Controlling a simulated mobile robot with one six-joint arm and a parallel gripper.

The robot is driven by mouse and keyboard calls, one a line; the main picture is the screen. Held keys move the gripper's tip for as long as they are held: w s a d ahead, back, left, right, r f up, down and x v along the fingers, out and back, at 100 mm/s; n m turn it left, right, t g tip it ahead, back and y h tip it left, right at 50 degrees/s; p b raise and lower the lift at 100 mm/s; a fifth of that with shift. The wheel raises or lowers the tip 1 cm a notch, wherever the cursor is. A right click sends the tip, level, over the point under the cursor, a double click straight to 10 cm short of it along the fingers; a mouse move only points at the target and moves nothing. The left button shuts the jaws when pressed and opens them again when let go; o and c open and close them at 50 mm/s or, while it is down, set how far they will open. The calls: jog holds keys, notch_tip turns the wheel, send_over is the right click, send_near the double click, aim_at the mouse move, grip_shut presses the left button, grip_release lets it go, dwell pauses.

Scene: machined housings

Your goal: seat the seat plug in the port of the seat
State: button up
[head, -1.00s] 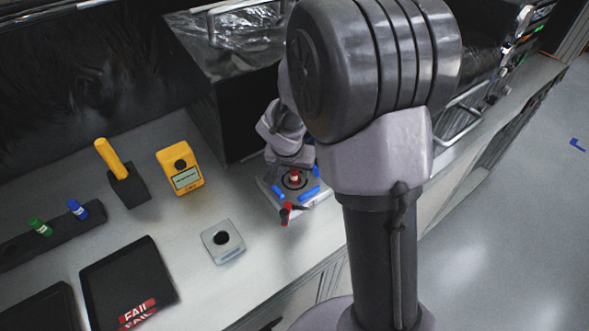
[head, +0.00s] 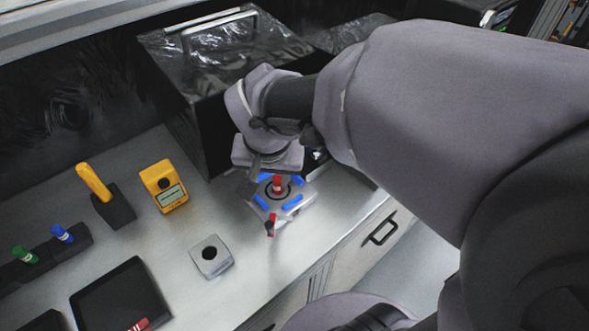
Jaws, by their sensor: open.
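A red plug (head: 277,184) stands upright at the dark ring in the middle of a square grey fixture (head: 281,212) with blue pads. I take this plug for the seat plug and the fixture for the seat. I cannot tell how deep the plug sits in the port. A small red and black lever (head: 271,226) sticks out at the fixture's front. My gripper (head: 268,176) is open just above and behind the plug, apart from it as far as I can see. Its fingers are mostly hidden by the wrist.
A grey block (head: 225,266) with a round empty hole stands left of the fixture. A black box (head: 215,135) stands close behind my gripper.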

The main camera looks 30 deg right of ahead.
jog(key=s+a+r+n+t+y, duration=0.1)
jog(key=s+a+r+y, duration=0.15)
jog(key=s, duration=0.35)
jog(key=s+a+r+n+t+y, duration=0.1)
jog(key=s+a+r, duration=0.1)
jog(key=s+a, duration=0.35)
notch_tip(320, 180, down, 14)
jog(key=s+b, duration=0.1)
jog(key=b, duration=1.3)
jog(key=shift+d+b, duration=0.3)
jog(key=shift+b, duration=0.05)
jog(key=shift+s+f, duration=0.1)
